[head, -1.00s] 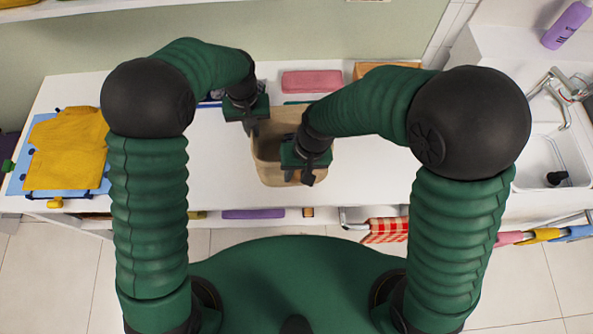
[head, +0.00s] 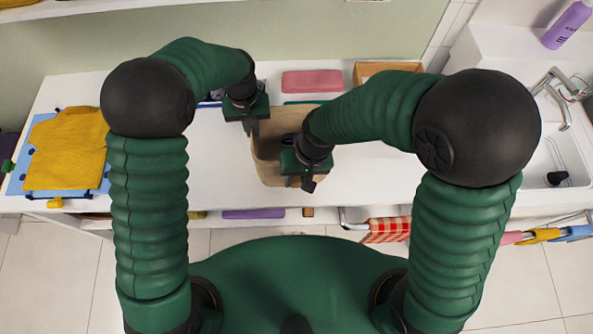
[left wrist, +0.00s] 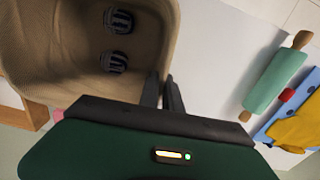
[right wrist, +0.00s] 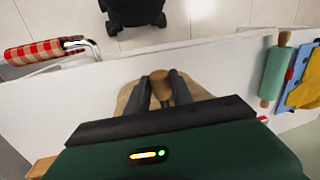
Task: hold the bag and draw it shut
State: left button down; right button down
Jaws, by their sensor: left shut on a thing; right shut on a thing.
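The tan bag (head: 267,165) stands on the white counter between my grippers, its mouth open. The left wrist view shows its inner wall (left wrist: 55,50) and two striped blue-and-white items (left wrist: 116,62) inside. My left gripper (head: 251,128) is at the bag's left rim, its fingers (left wrist: 162,82) shut on the rim. My right gripper (head: 300,183) is over the bag's right front side. In the right wrist view its fingers (right wrist: 162,90) are shut on a round brown toggle (right wrist: 162,83), with the bag (right wrist: 196,91) below. Any cord is too small to tell.
A folded yellow cloth (head: 68,150) lies on a blue board at the left. A pink block (head: 311,81) and a wooden box (head: 372,71) are behind the bag. A teal rolling pin (left wrist: 277,75) lies on the counter. A red checked cloth (head: 386,229) hangs at the front rail; the sink is right.

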jog(key=s, duration=0.8)
jog(key=shift+d, duration=0.25)
jog(key=shift+s, duration=0.15)
jog(key=c, duration=1.1)
grip_release()
notch_tip(320, 180, up, 12)
jog(key=d, duration=0.2)
jog(key=shift+w+d+f, duration=0.15)
jog(key=shift+w, duration=0.1)
